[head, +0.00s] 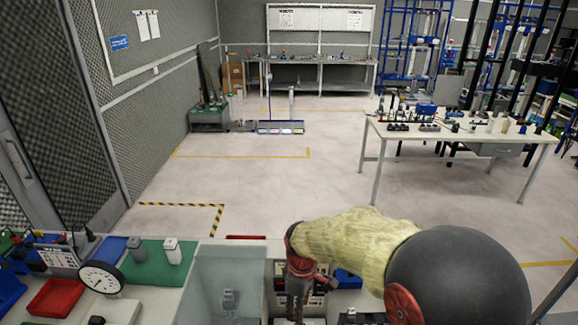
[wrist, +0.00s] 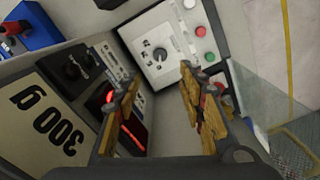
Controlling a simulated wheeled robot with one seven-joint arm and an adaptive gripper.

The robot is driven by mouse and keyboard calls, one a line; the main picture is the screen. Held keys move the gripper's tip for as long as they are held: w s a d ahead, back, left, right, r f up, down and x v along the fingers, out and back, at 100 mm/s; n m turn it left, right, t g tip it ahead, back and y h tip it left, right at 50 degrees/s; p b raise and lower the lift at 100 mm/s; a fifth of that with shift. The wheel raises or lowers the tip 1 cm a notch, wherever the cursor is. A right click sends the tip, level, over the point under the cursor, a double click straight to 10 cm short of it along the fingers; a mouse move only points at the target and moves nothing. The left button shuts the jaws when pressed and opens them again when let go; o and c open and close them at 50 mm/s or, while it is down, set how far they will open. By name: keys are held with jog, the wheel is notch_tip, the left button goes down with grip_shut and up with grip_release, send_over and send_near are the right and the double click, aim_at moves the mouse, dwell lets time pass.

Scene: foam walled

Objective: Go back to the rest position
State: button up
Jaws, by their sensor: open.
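My gripper (wrist: 158,85) shows in the wrist view with its two worn yellow-brown fingers apart and nothing between them. It hangs over equipment on the bench, above a panel with a dial (wrist: 160,54) and red and green buttons. In the head view my arm reaches in from the lower right, and my gripper (head: 298,290) points down at the bench. The fingertips are hard to make out there. Whether they touch anything below cannot be told.
A clear-walled box (head: 225,265) stands left of my gripper. A round gauge (head: 101,277), a red tray (head: 55,297) and a green mat (head: 160,266) lie further left. In the wrist view a block marked 300 g (wrist: 50,118) is close. A white table (head: 455,136) stands beyond open floor.

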jog(key=s+d+r+m+t+b, duration=0.2)
jog(key=s+d+r+m+b, duration=0.2)
jog(key=s, duration=0.6)
jog(key=s+d+r+m+t+b, duration=0.3)
jog(key=s+d+r+m+b, duration=0.1)
jog(key=s+d+r+m, duration=0.4)
jog(key=s+d+r, duration=0.1)
jog(key=s+d, duration=0.1)
jog(key=shift+s+d+r+m+t+b, duration=0.25)
jog(key=shift+d+r+m+t+b, duration=0.05)
jog(key=shift+d+b, duration=0.1)
jog(key=shift+c, duration=1.2)
